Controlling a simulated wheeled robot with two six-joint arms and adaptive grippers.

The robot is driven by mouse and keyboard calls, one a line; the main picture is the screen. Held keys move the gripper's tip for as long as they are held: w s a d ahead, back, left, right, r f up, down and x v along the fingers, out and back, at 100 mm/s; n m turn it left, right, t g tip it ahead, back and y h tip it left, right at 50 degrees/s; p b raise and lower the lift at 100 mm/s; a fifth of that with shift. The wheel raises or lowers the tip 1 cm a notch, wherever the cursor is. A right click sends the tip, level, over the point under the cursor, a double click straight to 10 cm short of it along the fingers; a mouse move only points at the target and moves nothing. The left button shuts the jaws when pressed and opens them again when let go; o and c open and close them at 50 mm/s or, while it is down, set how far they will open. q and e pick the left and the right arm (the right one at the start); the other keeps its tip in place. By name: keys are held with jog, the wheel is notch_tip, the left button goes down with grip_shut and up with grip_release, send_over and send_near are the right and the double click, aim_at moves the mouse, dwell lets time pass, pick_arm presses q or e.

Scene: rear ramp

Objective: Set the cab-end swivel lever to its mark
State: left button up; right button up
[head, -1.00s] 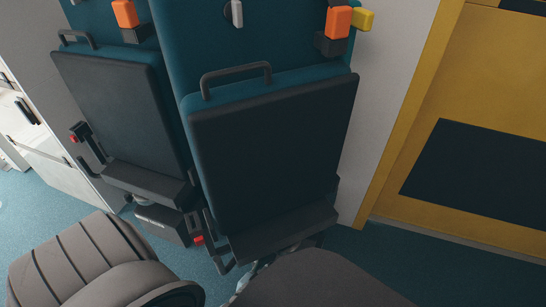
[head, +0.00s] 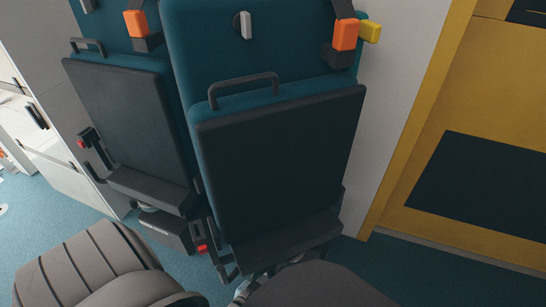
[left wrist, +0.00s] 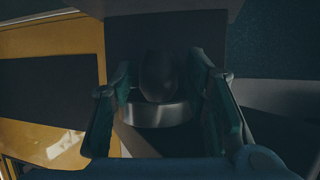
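Two folded teal-and-dark seats stand side by side in the head view, the nearer one (head: 285,155) beside the yellow panel and the other (head: 130,110) to its left. Small red-tipped handles show at the left seat (head: 81,143) and at the nearer seat's lower left (head: 202,249). In the left wrist view, a dark rounded knob (left wrist: 158,75) with a silver band (left wrist: 158,115) lies between the fingers of my left gripper (left wrist: 170,105). The fingers stand apart on either side, with no clear grip. I cannot tell whether this knob is the swivel lever, and no mark shows. My right gripper is not in view.
The yellow panel (head: 440,110) with a dark rectangle (head: 485,185) stands at the right. Orange (head: 344,35) and yellow (head: 369,31) fittings stick out at the nearer seat's top right. White cabinets (head: 50,135) stand at the left. Blue floor (head: 60,225) lies open at lower left.

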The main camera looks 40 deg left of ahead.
pick_arm(q)
jog(key=v, duration=1.2)
